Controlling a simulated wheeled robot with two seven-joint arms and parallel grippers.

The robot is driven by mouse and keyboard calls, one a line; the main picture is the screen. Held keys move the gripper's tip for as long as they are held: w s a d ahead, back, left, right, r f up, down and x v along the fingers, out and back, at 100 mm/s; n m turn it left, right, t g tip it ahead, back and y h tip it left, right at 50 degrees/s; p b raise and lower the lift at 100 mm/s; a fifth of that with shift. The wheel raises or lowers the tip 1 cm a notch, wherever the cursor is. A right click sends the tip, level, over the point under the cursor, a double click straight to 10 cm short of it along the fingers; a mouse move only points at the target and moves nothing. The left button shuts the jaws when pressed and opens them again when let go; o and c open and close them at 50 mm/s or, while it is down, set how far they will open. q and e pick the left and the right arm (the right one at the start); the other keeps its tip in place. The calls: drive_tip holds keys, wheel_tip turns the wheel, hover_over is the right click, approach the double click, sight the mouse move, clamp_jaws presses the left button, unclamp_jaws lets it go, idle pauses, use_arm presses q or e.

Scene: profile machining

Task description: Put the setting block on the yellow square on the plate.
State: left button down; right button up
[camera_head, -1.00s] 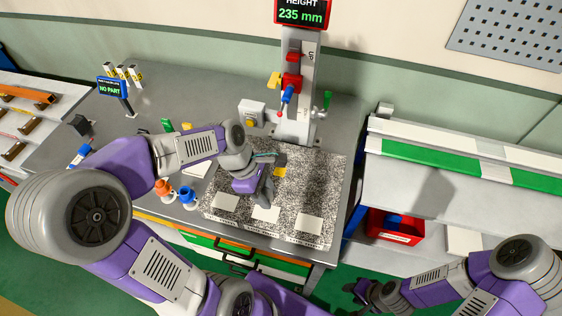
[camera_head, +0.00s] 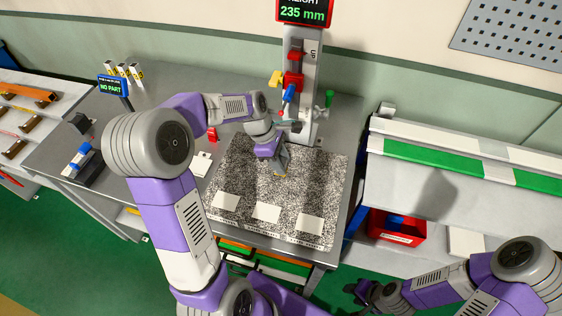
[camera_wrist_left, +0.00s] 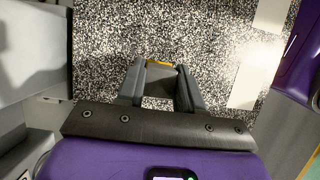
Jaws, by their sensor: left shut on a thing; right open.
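My left gripper (camera_head: 281,171) is over the speckled plate (camera_head: 235,175), fingers pointing down. In the left wrist view it is shut on the small grey setting block (camera_wrist_left: 161,78), which sits between the two fingers. A sliver of the yellow square (camera_wrist_left: 160,63) shows just beyond the block; in the head view a bit of yellow (camera_head: 279,175) shows at the fingertips. The rest of the square is hidden. I cannot tell whether the block touches the plate. My right gripper (camera_head: 362,292) is open and empty, low at the right, away from the plate.
A height stand (camera_head: 303,90) with red and blue parts rises behind the plate, close to my left wrist. Three white pads (camera_head: 266,213) lie along the plate's front. A red bin (camera_head: 397,227) is at the right.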

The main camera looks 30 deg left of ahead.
use_arm(q)
drive_tip(key=c, duration=0.7)
unclamp_jaws()
drive_tip(key=shift+f, duration=0.2)
drive_tip(key=shift+r, duration=0.1)
drive_tip(key=v, duration=0.3)
drive_tip(key=shift+r+p, duration=0.1)
drive_tip(key=shift+p, duration=0.3)
drive_tip(key=s+a, duration=0.1)
drive_tip(key=a, duration=0.3)
drive_tip(key=s+a, duration=0.1)
drive_tip(key=a, duration=0.2)
drive_tip(key=s+a, duration=0.1)
drive_tip(key=a, duration=0.3)
drive_tip(key=shift+a, duration=0.35)
